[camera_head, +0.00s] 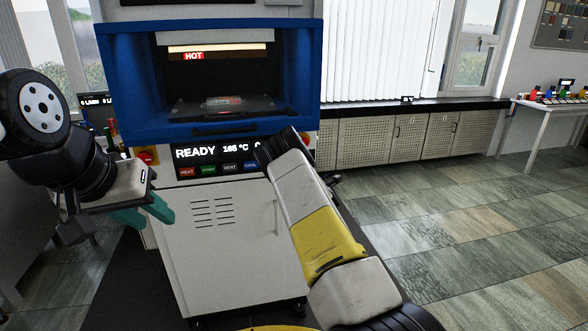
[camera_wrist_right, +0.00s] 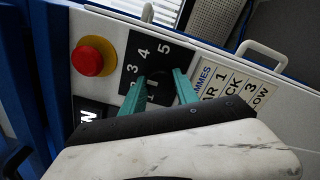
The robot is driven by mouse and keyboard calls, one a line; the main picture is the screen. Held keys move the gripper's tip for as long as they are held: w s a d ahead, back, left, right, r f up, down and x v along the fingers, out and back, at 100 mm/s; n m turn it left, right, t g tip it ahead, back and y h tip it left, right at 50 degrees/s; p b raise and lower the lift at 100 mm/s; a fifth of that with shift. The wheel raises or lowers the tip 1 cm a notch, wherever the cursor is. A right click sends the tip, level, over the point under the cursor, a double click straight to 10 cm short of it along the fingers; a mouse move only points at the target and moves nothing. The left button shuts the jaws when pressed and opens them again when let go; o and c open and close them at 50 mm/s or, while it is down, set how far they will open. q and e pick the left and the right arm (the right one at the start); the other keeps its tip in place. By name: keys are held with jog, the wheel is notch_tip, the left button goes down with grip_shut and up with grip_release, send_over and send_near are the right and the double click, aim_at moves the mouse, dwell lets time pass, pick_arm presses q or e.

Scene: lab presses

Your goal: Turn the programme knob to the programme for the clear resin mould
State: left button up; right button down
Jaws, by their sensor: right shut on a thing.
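In the right wrist view, the black programme knob (camera_wrist_right: 159,88) sits on a black dial plate (camera_wrist_right: 140,58) with white numbers; 3, 4 and 5 are clear, the lower ones partly covered. My right gripper (camera_wrist_right: 160,86) has its teal fingers on either side of the knob, shut on it. Where the knob points cannot be told. A programme card (camera_wrist_right: 228,84) is partly hidden; "AR 1" and "CK 3" show. My left gripper (camera_head: 146,212) is open and empty.
A red stop button (camera_wrist_right: 90,57) on a yellow base sits close to the dial. The display (camera_head: 220,153) reads READY and 165 °C, above coloured buttons. A handle (camera_wrist_right: 262,54) sticks out past the card. The tiled floor at right is clear.

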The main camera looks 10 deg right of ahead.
jog(key=shift+f, duration=0.1)
jog(key=c, duration=0.9)
grip_release()
jog(key=shift+s, duration=0.15)
jog(key=s, duration=0.7)
jog(key=shift+s+d, duration=0.15)
jog(key=shift+s, duration=0.15)
